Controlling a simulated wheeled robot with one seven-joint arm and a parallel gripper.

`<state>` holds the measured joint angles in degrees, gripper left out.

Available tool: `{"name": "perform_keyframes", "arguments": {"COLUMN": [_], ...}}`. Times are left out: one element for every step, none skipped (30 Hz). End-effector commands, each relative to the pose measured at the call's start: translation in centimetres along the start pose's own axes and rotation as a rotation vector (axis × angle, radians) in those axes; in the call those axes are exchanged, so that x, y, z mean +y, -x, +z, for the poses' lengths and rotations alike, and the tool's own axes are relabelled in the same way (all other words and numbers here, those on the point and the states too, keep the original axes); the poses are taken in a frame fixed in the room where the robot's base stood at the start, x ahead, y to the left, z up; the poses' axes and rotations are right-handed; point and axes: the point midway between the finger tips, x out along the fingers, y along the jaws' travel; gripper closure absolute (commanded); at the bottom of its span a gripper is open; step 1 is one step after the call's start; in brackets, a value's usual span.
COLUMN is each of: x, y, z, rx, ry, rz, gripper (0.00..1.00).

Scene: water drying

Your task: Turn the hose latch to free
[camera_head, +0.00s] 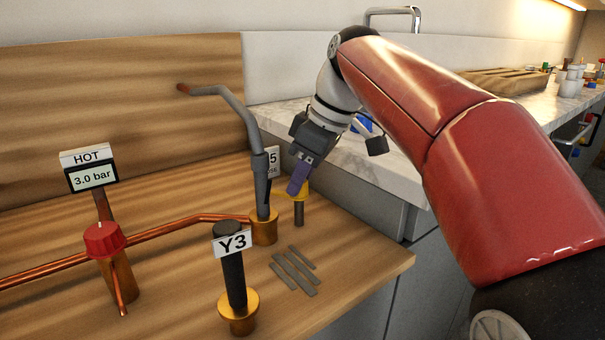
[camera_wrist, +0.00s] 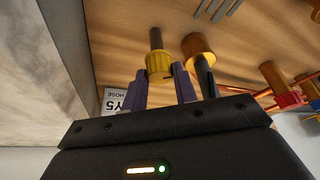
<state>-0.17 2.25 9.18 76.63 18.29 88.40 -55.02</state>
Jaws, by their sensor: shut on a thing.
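The yellow hose latch (camera_head: 301,197) is a round yellow collar on a short dark post on the right part of the wooden bench. A Y5 HOSE sign (camera_head: 271,162) stands by it, partly hidden by a grey pipe; it shows upside down in the wrist view (camera_wrist: 117,99). My gripper (camera_head: 299,180) comes down on the latch from above and behind. In the wrist view, the two purple fingers of my gripper (camera_wrist: 159,76) are on either side of the yellow latch (camera_wrist: 160,63), shut on it. The fingers hide part of its sides.
A bent grey pipe (camera_head: 259,150) rises from a brass base close left of my gripper. A Y3 post (camera_head: 234,280) and flat grey strips (camera_head: 294,271) are nearer. A red valve (camera_head: 104,239) with a HOT 3.0 bar display (camera_head: 93,176) stands left on copper piping.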

Motion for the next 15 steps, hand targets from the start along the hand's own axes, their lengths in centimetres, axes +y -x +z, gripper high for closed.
{"name": "perform_keyframes", "arguments": {"x": [-0.12, -0.16, -0.18, -0.20, -0.21, -0.20, -0.23, -0.24, -0.26, -0.29, -0.31, -0.29, -0.29, -0.30, -0.31], "y": [0.06, 0.07, 0.09, 0.09, 0.09, 0.09, 0.09, 0.08, 0.09, 0.10, 0.11, 0.09, 0.07, 0.06, 0.06], "z": [-0.07, -0.09, -0.12, -0.10, -0.09, -0.12, -0.12, -0.12, -0.13, -0.15, -0.16, -0.16, -0.16, -0.16, -0.15], "rx": [0.001, 0.001, 0.002, 0.001, 0.000, 0.001, 0.001, 0.001, 0.001, 0.001, 0.001, 0.001, 0.001, 0.001, 0.001], "ry": [-0.039, -0.065, -0.099, -0.125, -0.150, -0.182, -0.207, -0.230, -0.260, -0.282, -0.302, -0.329, -0.348, -0.366, -0.389], "rz": [0.018, 0.029, 0.043, 0.054, 0.064, 0.078, 0.087, 0.097, 0.110, 0.119, 0.127, 0.139, 0.146, 0.153, 0.162], "gripper": [0.94, 0.94, 0.94, 0.94, 0.94, 0.94, 0.94, 0.94, 0.94, 0.94, 0.94, 0.94, 0.94, 0.94, 0.94]}}
